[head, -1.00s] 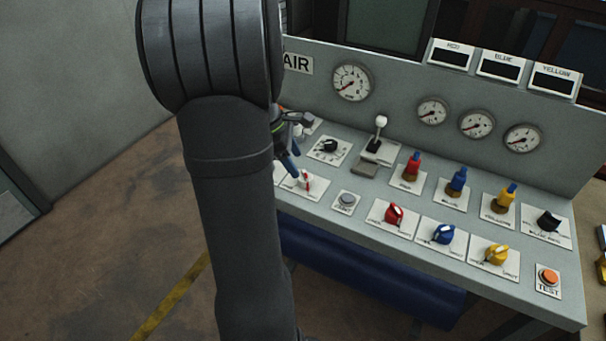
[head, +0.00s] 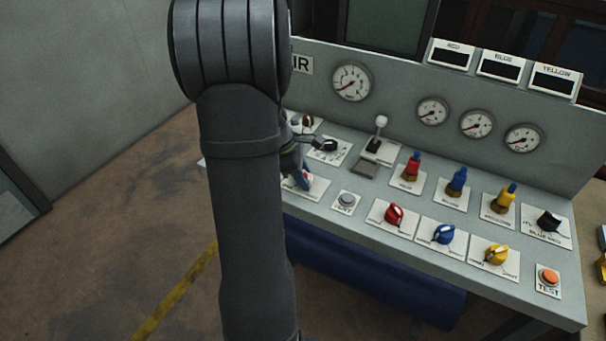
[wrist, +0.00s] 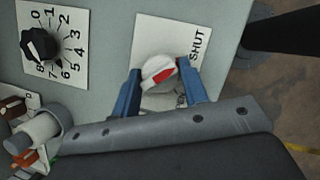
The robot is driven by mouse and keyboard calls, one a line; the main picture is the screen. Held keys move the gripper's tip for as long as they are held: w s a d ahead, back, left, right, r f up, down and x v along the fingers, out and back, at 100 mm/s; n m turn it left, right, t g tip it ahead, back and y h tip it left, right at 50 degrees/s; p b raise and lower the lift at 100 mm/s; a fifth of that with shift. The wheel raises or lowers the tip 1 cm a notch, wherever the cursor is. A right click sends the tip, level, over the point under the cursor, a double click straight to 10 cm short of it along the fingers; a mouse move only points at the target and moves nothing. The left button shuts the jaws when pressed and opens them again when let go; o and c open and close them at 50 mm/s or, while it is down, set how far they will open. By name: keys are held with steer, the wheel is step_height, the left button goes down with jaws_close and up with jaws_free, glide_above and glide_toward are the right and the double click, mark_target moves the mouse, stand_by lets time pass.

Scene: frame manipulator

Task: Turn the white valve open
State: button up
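The white valve (wrist: 158,72) is a round white knob with a red mark, on a white plate (wrist: 150,30) with the word SHUT at its right. In the wrist view my gripper (wrist: 158,80) is open, with one blue finger on each side of the knob. The fingertips are close to its sides; I cannot tell whether they touch. In the head view my gripper (head: 303,175) is over the valve's plate (head: 318,188) at the panel's left end, and my arm and fingers hide most of the knob.
A black numbered dial (wrist: 40,45) is left of the valve in the wrist view. A grey button (head: 347,199), a lever (head: 381,123), and red (head: 394,214), blue (head: 443,234) and yellow (head: 496,254) knobs stand on the panel further right. The floor left of the panel is clear.

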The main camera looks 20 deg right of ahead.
steer(key=shift+m, duration=0.4)
steer(key=m+g, duration=0.1)
steer(key=m, duration=0.3)
steer(key=shift+w+g+y, duration=0.1)
steer(key=shift+g+y, duration=0.3)
steer(key=m+g+y, duration=0.1)
steer(key=m, duration=0.3)
steer(key=shift+d+m, duration=0.1)
steer(key=shift+m, duration=0.2)
steer(key=m+y, duration=0.1)
steer(key=m, duration=0.1)
steer(key=m+y, duration=0.1)
steer(key=m, duration=0.1)
steer(key=shift+w+d+g, duration=0.1)
steer(key=shift+g, duration=0.3)
steer(key=shift+d+m+y, duration=0.1)
steer(key=shift+m+y, duration=0.7)
steer(key=shift+m, duration=1.4)
steer(key=o, duration=0.9)
steer(key=shift+o, duration=0.2)
